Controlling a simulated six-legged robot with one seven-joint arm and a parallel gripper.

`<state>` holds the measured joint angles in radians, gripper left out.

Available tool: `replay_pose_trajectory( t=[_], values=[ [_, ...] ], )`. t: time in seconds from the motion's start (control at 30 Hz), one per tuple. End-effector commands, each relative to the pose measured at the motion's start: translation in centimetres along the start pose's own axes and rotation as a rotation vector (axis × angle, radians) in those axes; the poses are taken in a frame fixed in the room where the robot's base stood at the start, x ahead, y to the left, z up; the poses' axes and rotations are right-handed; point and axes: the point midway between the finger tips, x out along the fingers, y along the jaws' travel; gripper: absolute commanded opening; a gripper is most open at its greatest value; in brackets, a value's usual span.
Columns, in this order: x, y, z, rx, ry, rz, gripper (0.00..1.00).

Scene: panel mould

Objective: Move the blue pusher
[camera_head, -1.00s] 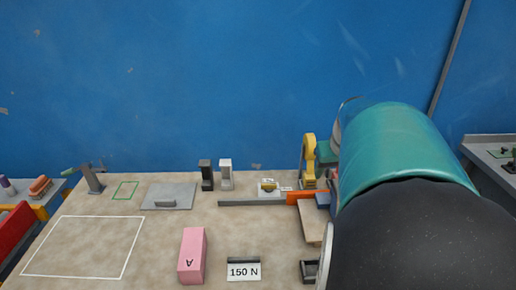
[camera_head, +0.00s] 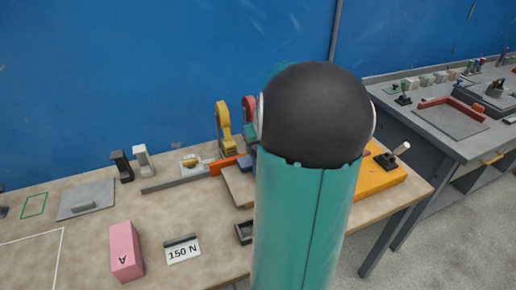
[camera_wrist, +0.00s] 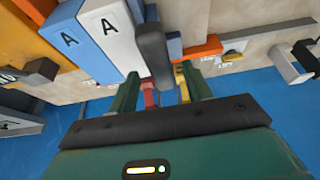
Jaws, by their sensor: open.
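A small blue block (camera_head: 246,161), which I take to be the blue pusher, sits against the right end of an orange block (camera_head: 223,166) on the bench. In the wrist view a blue block (camera_wrist: 174,44) shows beside an orange block (camera_wrist: 203,48); it seems to be the same piece. My gripper (camera_wrist: 158,73) is open in the wrist view, its two green fingers apart. A dark grey rounded bar (camera_wrist: 155,55) shows just beyond the fingertips; I cannot tell whether they touch it. My gripper is hidden behind my arm in the head view.
A white block marked A (camera_wrist: 113,38) and a larger blue block marked A (camera_wrist: 83,40) stand close by. Yellow (camera_head: 222,123) and red (camera_head: 249,110) upright pieces stand at the back. A pink block (camera_head: 125,250) and a 150 N sign (camera_head: 183,251) are at the front.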

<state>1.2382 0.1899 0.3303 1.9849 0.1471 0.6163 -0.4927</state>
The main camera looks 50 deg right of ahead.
Motion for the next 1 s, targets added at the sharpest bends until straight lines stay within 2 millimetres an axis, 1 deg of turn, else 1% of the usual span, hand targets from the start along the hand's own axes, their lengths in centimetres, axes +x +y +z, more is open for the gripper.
replay_pose_trajectory(
  t=[0.03,0.17,0.47,0.5,0.57,0.7,0.73,0.9,1.0],
  values=[
    [0.7,0.0,0.0,0.0,-0.002,-0.002,0.49],
    [1.7,0.0,0.0,-0.002,-0.001,-0.001,0.49],
    [1.9,0.1,0.0,-0.001,0.0,0.0,0.49],
    [1.9,0.1,0.0,-0.001,0.0,0.0,0.41],
    [1.9,0.1,0.0,-0.001,0.0,0.0,0.29],
    [1.9,0.1,0.0,-0.001,0.0,0.0,0.02],
    [1.9,0.1,0.0,-0.001,0.0,0.0,0.0],
    [1.9,0.0,0.0,-0.001,0.0,0.0,0.0],
    [1.9,-0.4,0.0,-0.002,0.0,0.0,0.0]
  ],
)
